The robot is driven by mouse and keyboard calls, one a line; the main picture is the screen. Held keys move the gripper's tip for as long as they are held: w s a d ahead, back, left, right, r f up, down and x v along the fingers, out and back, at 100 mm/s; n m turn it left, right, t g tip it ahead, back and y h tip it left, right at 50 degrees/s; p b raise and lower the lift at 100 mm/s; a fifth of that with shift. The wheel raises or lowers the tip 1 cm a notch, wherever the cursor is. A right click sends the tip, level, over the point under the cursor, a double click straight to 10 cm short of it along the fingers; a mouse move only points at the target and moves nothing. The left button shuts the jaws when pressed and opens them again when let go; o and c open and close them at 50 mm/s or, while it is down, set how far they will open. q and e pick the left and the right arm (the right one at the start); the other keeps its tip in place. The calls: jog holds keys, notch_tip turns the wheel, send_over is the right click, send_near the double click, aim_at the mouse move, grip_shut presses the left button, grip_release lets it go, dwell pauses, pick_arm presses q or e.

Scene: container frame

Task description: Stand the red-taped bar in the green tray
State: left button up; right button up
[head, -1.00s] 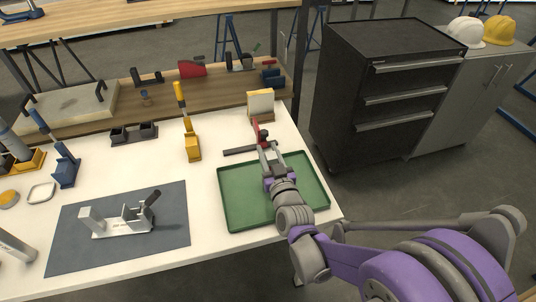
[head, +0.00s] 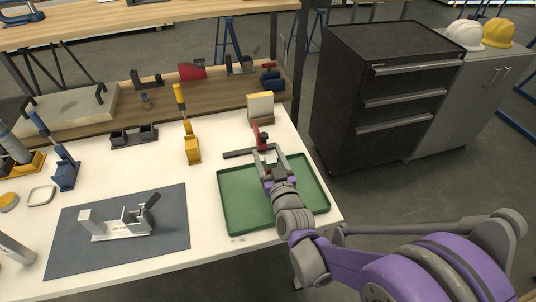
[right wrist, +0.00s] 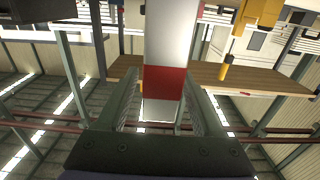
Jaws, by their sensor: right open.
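The bar (right wrist: 165,85), pale with a red tape band, shows large in the right wrist view between and beyond the fingers, with a gap on each side. In the head view I cannot pick it out clearly around my gripper. My right gripper (head: 270,158) is open over the far part of the green tray (head: 238,218); in the right wrist view its fingers (right wrist: 160,105) flank the bar without visible contact. The tray is shallow and lies at the right end of the white table. My left gripper is not in view.
A red clamp-like tool (head: 257,135) and a dark strip (head: 238,154) lie just behind the tray. A yellow tool (head: 192,150) stands to the left. A grey mat (head: 75,250) carries a metal fixture (head: 118,222). A dark cabinet (head: 375,95) stands right.

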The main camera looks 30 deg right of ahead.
jog(key=v, duration=1.2)
jog(key=a+f+g+y, duration=0.1)
jog(key=a+f+n+g+y, duration=0.1)
jog(key=a+f, duration=0.1)
jog(key=a+f+n+g+y, duration=0.1)
jog(key=a, duration=0.1)
jog(key=shift+w+f+y, duration=0.2)
jog(key=shift+w+y, duration=0.15)
jog(key=shift+y, duration=0.05)
jog(key=a+f+g, duration=0.1)
jog(key=s+a+f+g+y, duration=0.1)
jog(key=shift+s+a+f+n+g, duration=0.1)
jog(key=shift+s+f+n+g, duration=0.1)
jog(key=shift+s+n+g, duration=0.15)
jog(key=s+g, duration=0.1)
jog(key=s+f+g, duration=0.1)
jog(key=s, duration=0.1)
jog(key=s+a+f+g, duration=0.1)
jog(key=shift+s+f+n+g, duration=0.2)
jog(key=shift+s+n+g, duration=0.05)
jog(key=shift+s, duration=0.15)
jog(key=s+g, duration=0.2)
jog(key=s, duration=0.1)
jog(key=s+d+g, duration=0.1)
jog(key=s, duration=0.1)
jog(key=shift+s+f, duration=0.2)
jog(key=shift+f, duration=0.15)
